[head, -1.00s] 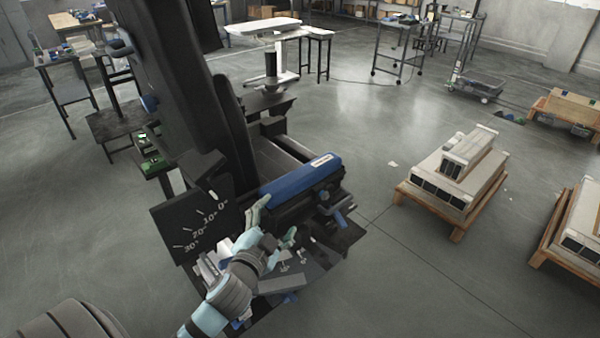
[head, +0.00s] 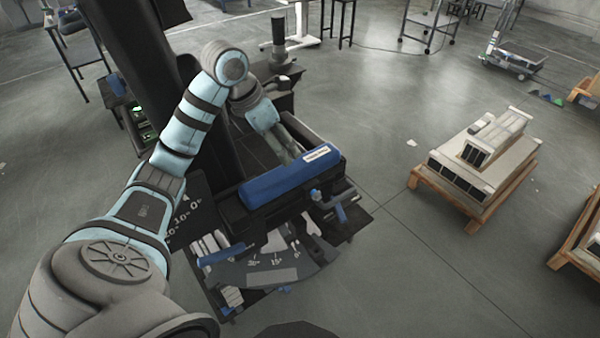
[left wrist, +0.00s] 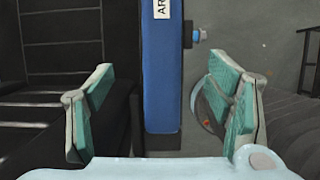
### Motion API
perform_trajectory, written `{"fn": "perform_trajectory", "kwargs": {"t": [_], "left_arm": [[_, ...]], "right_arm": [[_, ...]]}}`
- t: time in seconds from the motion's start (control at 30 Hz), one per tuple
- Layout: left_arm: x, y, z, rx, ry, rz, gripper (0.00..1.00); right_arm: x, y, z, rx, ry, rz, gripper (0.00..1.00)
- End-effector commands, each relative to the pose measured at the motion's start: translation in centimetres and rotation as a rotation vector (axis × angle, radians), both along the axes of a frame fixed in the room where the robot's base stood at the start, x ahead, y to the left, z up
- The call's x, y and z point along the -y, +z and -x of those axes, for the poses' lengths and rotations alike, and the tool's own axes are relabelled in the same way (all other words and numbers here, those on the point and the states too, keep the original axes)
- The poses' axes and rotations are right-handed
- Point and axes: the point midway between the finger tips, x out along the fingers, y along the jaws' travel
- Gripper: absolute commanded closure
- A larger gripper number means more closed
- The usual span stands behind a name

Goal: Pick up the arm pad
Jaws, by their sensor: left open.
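The arm pad (head: 285,180) is a long blue bar with a white label at its right end, lying on a dark support. My left gripper (head: 290,148) is just behind the pad, partly hidden by it. In the left wrist view, the blue pad (left wrist: 161,75) stands upright in the picture between the two green-lined fingers of the open left gripper (left wrist: 160,98). A gap shows on each side, and neither finger touches the pad. The label reads "AR", the rest cut off. My right gripper is not in view.
A dark column (head: 140,60) stands behind the pad, left of it. An angle-marked plate (head: 270,262) is in front. A blue-tipped bolt (left wrist: 199,36) sticks out beside the pad.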

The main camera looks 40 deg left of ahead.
Motion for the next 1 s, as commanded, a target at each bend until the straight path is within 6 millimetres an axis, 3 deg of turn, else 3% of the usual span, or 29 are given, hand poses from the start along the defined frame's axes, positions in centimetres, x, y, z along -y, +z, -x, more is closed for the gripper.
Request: {"fn": "perform_trajectory", "kwargs": {"t": [0.1,0.23,0.5,0.73,0.77,1.0], "left_arm": [[0.3,-3.1,-1.1,-0.006,0.002,0.004,0.27],[0.5,-4.8,-2.0,-0.004,0.003,0.004,0.27],[1.2,-9.0,-4.2,-0.006,-0.001,0.006,0.27],[1.3,-9.7,-4.5,-0.003,-0.001,0.003,0.27],[1.3,-9.7,-4.5,-0.003,-0.001,0.003,0.28],[1.3,-9.6,-4.5,-0.002,-0.003,0.004,0.67]], "right_arm": [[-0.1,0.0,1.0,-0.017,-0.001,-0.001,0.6],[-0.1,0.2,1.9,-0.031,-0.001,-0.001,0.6],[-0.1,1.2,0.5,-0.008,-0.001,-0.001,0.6],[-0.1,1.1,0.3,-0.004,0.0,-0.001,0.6],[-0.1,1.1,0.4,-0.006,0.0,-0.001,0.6],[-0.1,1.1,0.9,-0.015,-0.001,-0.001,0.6]]}}
